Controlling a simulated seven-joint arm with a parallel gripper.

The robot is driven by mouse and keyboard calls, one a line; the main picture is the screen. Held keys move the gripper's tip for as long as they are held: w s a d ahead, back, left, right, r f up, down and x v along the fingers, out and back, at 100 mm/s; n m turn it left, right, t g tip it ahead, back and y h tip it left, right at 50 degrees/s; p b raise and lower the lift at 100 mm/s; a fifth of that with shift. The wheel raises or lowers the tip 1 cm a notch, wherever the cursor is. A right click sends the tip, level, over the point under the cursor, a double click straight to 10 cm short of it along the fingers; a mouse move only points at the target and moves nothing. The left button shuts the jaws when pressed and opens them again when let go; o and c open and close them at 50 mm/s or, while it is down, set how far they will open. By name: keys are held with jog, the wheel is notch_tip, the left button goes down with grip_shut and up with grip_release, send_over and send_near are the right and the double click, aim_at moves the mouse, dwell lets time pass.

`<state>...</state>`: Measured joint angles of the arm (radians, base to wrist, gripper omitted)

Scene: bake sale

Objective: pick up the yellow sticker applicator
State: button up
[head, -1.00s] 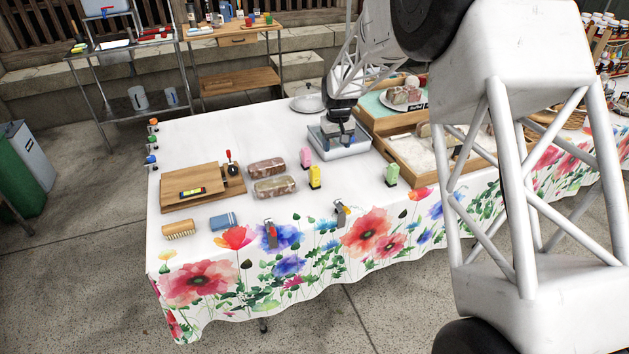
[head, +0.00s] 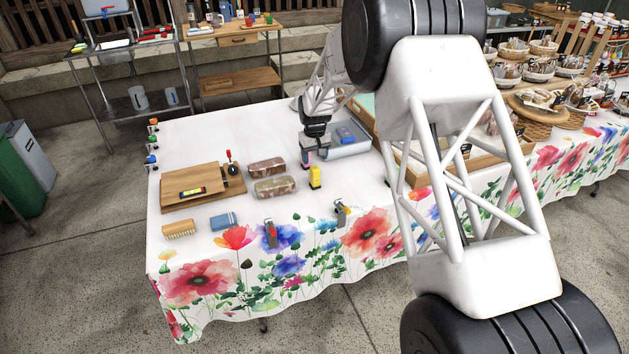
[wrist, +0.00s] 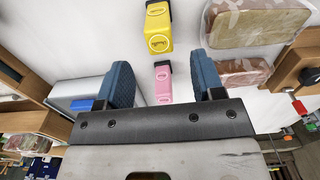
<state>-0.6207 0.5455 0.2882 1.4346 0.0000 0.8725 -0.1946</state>
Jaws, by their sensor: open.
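The yellow sticker applicator (head: 315,177) stands on the white tablecloth, just in front of a pink one. In the wrist view the yellow applicator (wrist: 158,30) lies beyond the fingertips, near the top and a little left of centre. The pink applicator (wrist: 163,86) shows between my fingers, which are apart from it on both sides in the picture. My gripper (wrist: 162,85) is open and empty. In the head view my gripper (head: 307,156) hangs over the pink applicator and mostly hides it, behind the yellow one.
Two wrapped loaves (head: 267,168) (head: 275,187) lie left of the applicators. A tray with a blue item (head: 345,143) is at the back right. A wooden board (head: 203,187) lies farther left. The cloth in front of the yellow applicator is mostly clear.

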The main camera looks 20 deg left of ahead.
aim_at(315, 167)
jog(key=shift+f, duration=1)
jog(key=shift+f, duration=0.15)
jog(key=shift+f, duration=2.45)
jog(key=c, duration=1.1)
